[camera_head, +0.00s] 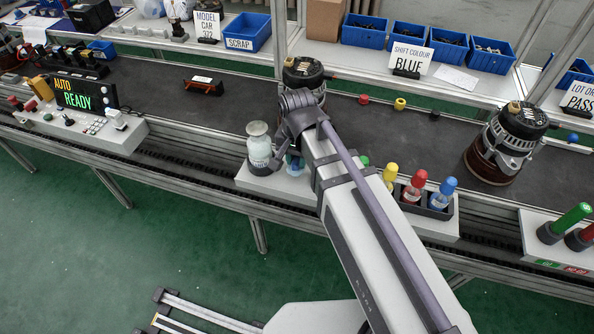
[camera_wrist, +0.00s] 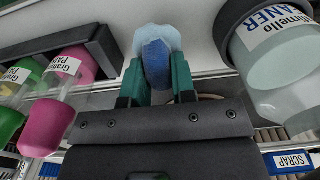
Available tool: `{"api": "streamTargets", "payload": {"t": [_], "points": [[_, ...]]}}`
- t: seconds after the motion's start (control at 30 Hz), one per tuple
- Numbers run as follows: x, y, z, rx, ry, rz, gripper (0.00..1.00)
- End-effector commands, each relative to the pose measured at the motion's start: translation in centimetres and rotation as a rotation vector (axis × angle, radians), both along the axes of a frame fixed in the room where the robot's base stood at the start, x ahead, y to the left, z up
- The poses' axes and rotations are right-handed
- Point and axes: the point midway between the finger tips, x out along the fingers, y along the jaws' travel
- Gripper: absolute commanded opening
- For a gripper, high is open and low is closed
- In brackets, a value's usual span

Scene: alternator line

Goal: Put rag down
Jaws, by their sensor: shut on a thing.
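My gripper (camera_wrist: 156,75) has its two green fingers shut on a blue rag (camera_wrist: 146,38). The rag is bunched between the fingers, with a pale blue edge spreading beyond the tips. In the head view a bit of the rag (camera_head: 295,168) shows low by the wrist, over the white shelf (camera_head: 270,184), just right of a cleaner bottle (camera_head: 259,150). My arm hides most of the gripper there. In the wrist view the cleaner bottle (camera_wrist: 285,65) stands close on the right. I cannot tell whether the rag touches the shelf.
Colour bottles with yellow (camera_head: 390,172), red and blue caps stand in a dark rack (camera_head: 436,211) right of my arm. An alternator (camera_head: 303,76) stands on the belt behind my wrist, another (camera_head: 503,145) farther right. The belt left of the bottle is mostly clear.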

Motion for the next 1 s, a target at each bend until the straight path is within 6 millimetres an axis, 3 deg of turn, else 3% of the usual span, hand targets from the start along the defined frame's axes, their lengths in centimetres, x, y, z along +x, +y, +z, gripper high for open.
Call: {"api": "streamTargets", "payload": {"t": [0.03,0.1,0.47,0.5,0.73,1.0], "points": [[0.0,0.0,-2.1,0.0,0.0,0.0,0.06],[0.0,0.0,-3.2,0.0,0.0,0.0,0.06],[0.0,0.0,-3.2,0.0,0.0,0.0,0.06],[0.0,0.0,-3.1,0.0,0.0,0.0,0.26],[0.0,0.0,-3.0,0.0,0.0,0.0,0.48],[0.0,0.0,-2.8,0.0,0.0,0.0,0.5]]}}
